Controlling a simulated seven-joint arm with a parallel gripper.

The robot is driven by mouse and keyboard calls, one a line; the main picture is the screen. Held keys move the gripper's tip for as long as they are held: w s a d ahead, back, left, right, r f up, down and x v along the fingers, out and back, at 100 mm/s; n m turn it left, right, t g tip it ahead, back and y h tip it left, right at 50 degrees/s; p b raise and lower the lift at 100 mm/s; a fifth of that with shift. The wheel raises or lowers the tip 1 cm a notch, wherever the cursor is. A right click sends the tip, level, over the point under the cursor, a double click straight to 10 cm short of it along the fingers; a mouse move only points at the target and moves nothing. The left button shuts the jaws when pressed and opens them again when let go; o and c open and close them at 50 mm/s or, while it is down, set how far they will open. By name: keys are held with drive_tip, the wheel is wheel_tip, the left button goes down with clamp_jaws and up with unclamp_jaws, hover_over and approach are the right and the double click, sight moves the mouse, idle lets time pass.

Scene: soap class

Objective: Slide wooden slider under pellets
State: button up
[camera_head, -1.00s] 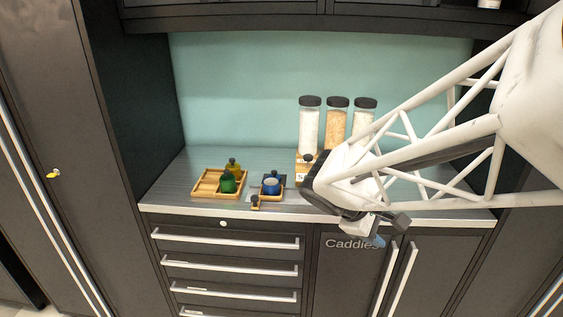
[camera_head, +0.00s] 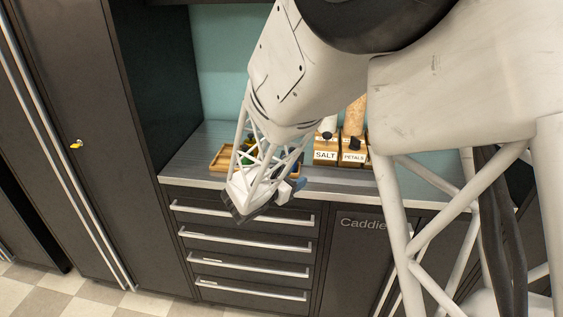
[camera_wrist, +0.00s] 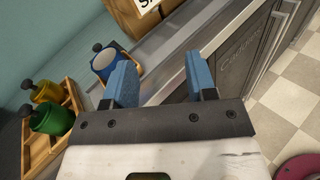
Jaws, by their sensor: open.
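My gripper (camera_head: 292,188) hangs in front of the counter edge, left of the labelled wooden stands. In the wrist view its two blue fingers (camera_wrist: 160,82) are apart with nothing between them. The salt stand (camera_head: 326,157) and petals stand (camera_head: 352,158) are wooden with white labels. No label reading pellets is visible; my arm covers the area to their right. I cannot make out the wooden slider under the pellets. In the wrist view a corner of a wooden stand (camera_wrist: 128,18) shows at the top.
A wooden tray (camera_head: 216,158) stands left on the counter. In the wrist view it holds a green container (camera_wrist: 52,118) and an olive one (camera_wrist: 47,91). A blue cup (camera_wrist: 104,64) sits in a smaller tray. Drawer handles (camera_head: 240,213) jut out below the counter.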

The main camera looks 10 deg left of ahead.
drive_tip(key=w+a+f+n+t+y, duration=0.1)
drive_tip(key=a+f+n+t+y, duration=0.2)
drive_tip(key=a, duration=0.7)
drive_tip(key=shift+w+f+n, duration=0.2)
drive_tip(key=shift+f+n, duration=0.4)
drive_tip(key=shift+n, duration=0.4)
drive_tip(key=shift+w+d, duration=0.1)
drive_tip(key=shift+d, duration=0.05)
drive_tip(key=shift+x, duration=3.8)
drive_tip(key=shift+r, duration=0.1)
clamp_jaws()
